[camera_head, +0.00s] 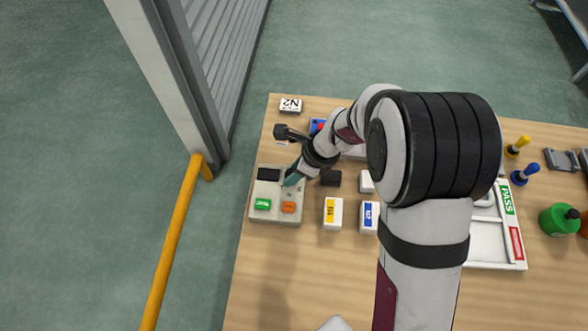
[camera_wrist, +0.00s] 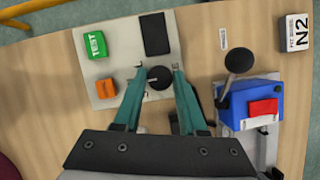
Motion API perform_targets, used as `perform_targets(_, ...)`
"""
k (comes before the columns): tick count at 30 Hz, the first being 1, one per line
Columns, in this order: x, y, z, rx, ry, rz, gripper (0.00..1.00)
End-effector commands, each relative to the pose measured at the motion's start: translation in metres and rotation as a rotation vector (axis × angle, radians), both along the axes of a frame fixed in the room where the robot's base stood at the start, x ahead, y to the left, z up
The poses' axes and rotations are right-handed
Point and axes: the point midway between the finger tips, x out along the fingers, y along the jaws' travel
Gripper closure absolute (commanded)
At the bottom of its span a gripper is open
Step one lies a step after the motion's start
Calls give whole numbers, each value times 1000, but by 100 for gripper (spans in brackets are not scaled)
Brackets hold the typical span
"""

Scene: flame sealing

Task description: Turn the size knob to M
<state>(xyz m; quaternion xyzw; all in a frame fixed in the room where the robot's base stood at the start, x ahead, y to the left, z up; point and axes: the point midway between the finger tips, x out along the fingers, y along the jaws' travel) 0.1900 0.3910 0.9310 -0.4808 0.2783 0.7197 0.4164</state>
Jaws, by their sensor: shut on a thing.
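The size knob (camera_wrist: 159,78) is a small black round knob on a pale grey control panel (camera_wrist: 104,68). In the wrist view my gripper (camera_wrist: 159,70) has its two teal fingers on either side of the knob, shut on it. Small marks are on the panel near the fingertips, too small to read, so I cannot tell the knob's setting. In the head view the panel (camera_head: 258,216) is at the table's left edge, and my gripper (camera_head: 291,180) reaches down onto it; the knob is hidden there by the fingers.
The panel also carries a black screen (camera_wrist: 155,33), a green TEST button (camera_wrist: 95,45) and an orange button (camera_wrist: 106,88). A blue device (camera_wrist: 247,103) with a black-knobbed lever (camera_wrist: 238,61) stands close on the right. An N2 box (camera_head: 291,105) lies behind. A yellow rail (camera_head: 172,240) runs left of the table.

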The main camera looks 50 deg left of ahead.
Motion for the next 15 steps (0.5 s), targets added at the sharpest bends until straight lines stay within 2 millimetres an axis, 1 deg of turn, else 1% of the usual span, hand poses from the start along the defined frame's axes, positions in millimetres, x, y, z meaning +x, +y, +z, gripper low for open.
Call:
perform_targets(5,0,0,0,-1,-1,1,100)
perform_targets(6,0,0,0,-1,-1,1,52)
perform_targets(8,0,0,0,-1,-1,1,41)
perform_targets(9,0,0,0,-1,-1,1,34)
perform_targets(10,0,0,0,0,0,1,29)
perform_targets(15,0,0,0,0,-1,2,29)
